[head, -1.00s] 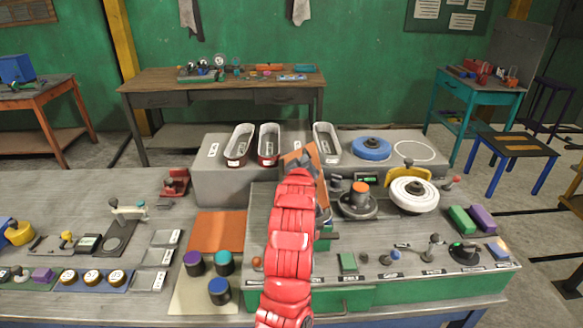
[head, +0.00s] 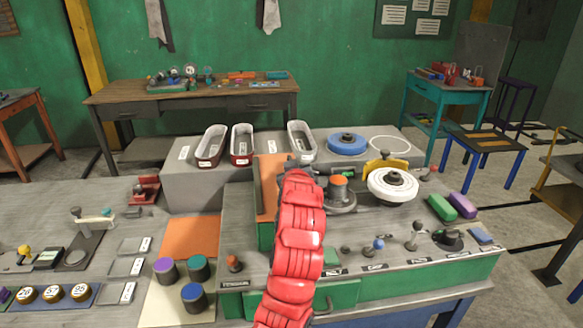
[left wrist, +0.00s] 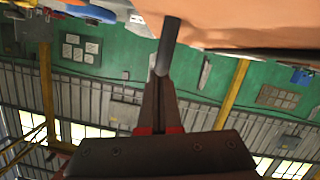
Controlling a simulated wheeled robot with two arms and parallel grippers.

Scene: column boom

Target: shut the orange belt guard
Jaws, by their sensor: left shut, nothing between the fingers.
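The orange belt guard (head: 267,185) is on the left part of the grey machine bench, above a green side. Its broad orange face shows in the head view, with its right part hidden behind my red left arm. I cannot tell whether it lies fully down. My left gripper (head: 297,163) is at the guard's far right edge, its fingers mostly hidden there. In the left wrist view the gripper (left wrist: 160,78) is shut and empty, its tips at a dark rod (left wrist: 169,45) beside the orange guard (left wrist: 235,22). Contact with the rod is unclear.
A knob with an orange top (head: 338,187) and a white wheel (head: 392,185) stand right of my arm. Metal trays (head: 301,141) and a blue disc (head: 347,144) are behind. Purple, teal and blue knobs (head: 192,296) stand at the left front.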

